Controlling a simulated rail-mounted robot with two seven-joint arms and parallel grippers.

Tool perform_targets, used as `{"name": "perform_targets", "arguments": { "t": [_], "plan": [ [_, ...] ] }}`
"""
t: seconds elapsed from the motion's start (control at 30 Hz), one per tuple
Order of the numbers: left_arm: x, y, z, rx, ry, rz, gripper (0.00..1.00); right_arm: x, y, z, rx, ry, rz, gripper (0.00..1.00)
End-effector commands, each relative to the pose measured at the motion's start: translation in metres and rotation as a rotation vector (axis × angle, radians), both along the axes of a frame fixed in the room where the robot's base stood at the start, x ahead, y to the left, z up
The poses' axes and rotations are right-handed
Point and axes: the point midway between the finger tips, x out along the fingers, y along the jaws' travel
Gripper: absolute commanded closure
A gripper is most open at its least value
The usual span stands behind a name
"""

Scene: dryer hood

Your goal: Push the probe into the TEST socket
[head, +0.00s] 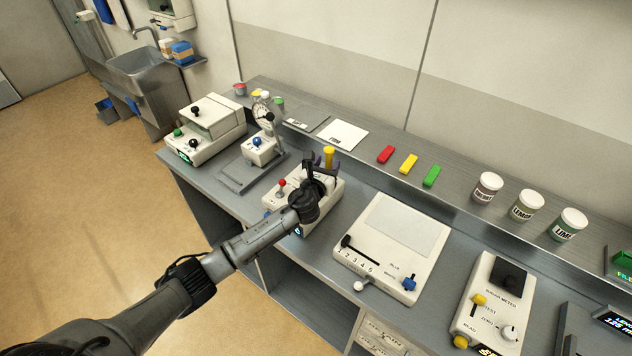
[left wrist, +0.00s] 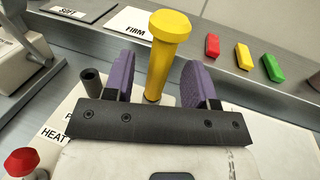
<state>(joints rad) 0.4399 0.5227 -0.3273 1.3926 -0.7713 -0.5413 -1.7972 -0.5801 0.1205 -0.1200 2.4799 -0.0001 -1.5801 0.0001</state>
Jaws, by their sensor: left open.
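A yellow probe (head: 329,153) with a wide round head stands upright on a cream unit (head: 326,208) on the bench. It also shows in the left wrist view (left wrist: 168,48). My left gripper (head: 327,164) is at this unit, with its purple-padded fingers open. In the left wrist view the fingers (left wrist: 163,80) stand on either side of the probe's shaft, with gaps on both sides. A dark, tube-like socket (left wrist: 91,82) stands left of the probe; its label is partly covered, and I cannot read TEST on this unit. My right gripper is not in view.
A red-topped lever (head: 282,183) stands left of the gripper on the same unit. A cream panel (head: 407,225) with sliders is to the right, then a sugar meter (head: 495,310). Coloured blocks and tubs line the raised back shelf (head: 455,195).

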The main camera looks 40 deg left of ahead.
Motion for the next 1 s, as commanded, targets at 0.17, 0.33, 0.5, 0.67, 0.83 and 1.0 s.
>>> {"name": "perform_targets", "arguments": {
  "t": [0.17, 0.33, 0.5, 0.67, 0.83, 1.0],
  "plan": [
    [-0.034, -0.012, 0.000, 0.001, 0.001, -0.002, 0.49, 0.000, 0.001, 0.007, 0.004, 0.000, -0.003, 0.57],
    [-0.063, -0.022, 0.000, 0.001, 0.001, -0.002, 0.49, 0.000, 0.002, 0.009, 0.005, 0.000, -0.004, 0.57],
    [-0.082, -0.029, 0.000, 0.000, 0.001, -0.001, 0.49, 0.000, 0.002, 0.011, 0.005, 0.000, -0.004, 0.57],
    [-0.092, -0.032, 0.000, 0.000, 0.000, 0.000, 0.49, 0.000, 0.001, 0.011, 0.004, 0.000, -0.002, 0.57],
    [-0.096, -0.034, 0.000, 0.000, 0.000, 0.000, 0.49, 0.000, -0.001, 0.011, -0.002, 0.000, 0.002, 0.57],
    [-0.096, -0.034, 0.000, 0.000, 0.000, 0.000, 0.49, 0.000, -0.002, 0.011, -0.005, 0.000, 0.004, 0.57]
  ]
}}
